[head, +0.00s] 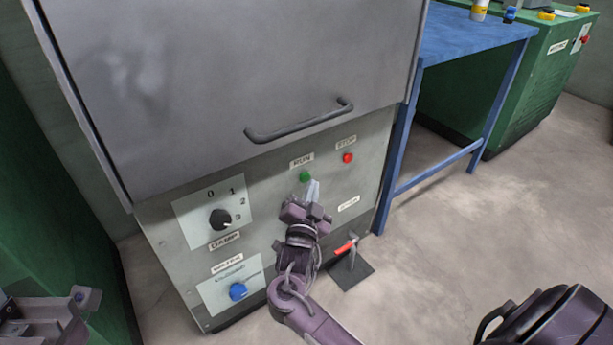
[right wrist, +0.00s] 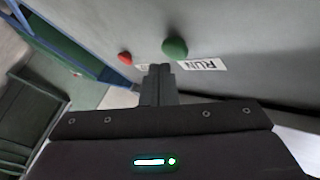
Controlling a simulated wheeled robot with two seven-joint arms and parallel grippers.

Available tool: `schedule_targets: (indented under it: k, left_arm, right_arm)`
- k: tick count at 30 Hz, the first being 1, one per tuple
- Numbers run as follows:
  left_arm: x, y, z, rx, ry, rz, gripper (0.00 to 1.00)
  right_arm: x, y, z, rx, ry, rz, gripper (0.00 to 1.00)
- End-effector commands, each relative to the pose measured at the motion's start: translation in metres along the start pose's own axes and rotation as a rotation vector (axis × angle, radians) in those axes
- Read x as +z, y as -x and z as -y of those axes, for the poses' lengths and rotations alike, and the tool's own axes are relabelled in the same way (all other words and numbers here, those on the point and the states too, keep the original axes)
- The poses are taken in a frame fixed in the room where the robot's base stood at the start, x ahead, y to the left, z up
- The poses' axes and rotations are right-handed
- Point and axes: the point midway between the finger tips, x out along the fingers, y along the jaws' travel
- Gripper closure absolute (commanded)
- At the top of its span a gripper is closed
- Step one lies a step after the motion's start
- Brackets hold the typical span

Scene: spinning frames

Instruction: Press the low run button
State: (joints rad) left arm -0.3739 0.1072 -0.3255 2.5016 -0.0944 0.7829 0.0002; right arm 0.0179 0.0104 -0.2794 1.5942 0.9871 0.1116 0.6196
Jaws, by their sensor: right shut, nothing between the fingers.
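The green run button (head: 305,176) sits low on the grey machine's front panel, under a RUN label (head: 301,161). In the right wrist view the green button (right wrist: 175,48) stands out from the panel just beyond my fingertips. My right gripper (head: 313,189) is shut and empty, its fingertips just below and right of the button in the head view. I cannot tell whether they touch it; in the wrist view (right wrist: 160,70) a small gap seems to show. My left gripper (head: 50,308) is partly in view at the lower left corner.
A red stop button (head: 347,157) is to the right of the green one. A door handle (head: 298,121) juts out above. A black dial (head: 220,219) and blue knob (head: 238,291) are to the left. A red-handled pedal (head: 346,246) stands on the floor; a blue table (head: 470,38) is at right.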

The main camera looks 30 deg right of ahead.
Motion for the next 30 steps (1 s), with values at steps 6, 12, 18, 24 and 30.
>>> schedule_targets:
  k: [6,12,18,24,30]
  left_arm:
    - [0.0,-0.001,0.0,0.0,0.0,0.0,1.0]
    - [-0.001,-0.004,0.0,0.0,0.0,0.0,1.0]
    - [-0.004,-0.016,0.0,0.0,0.0,0.0,1.0]
    - [-0.006,-0.025,0.001,0.0,0.0,0.0,1.0]
    - [-0.007,-0.028,0.001,0.0,0.0,0.0,1.0]
  right_arm:
    - [-0.001,0.002,-0.001,0.001,-0.001,0.0,1.0]
    - [-0.003,0.003,-0.002,0.001,0.0,0.0,1.0]
    - [-0.014,0.016,-0.011,0.002,0.0,0.001,1.0]
    - [-0.023,0.03,-0.021,0.002,0.001,0.001,1.0]
    - [-0.027,0.036,-0.026,0.001,-0.001,-0.001,1.0]
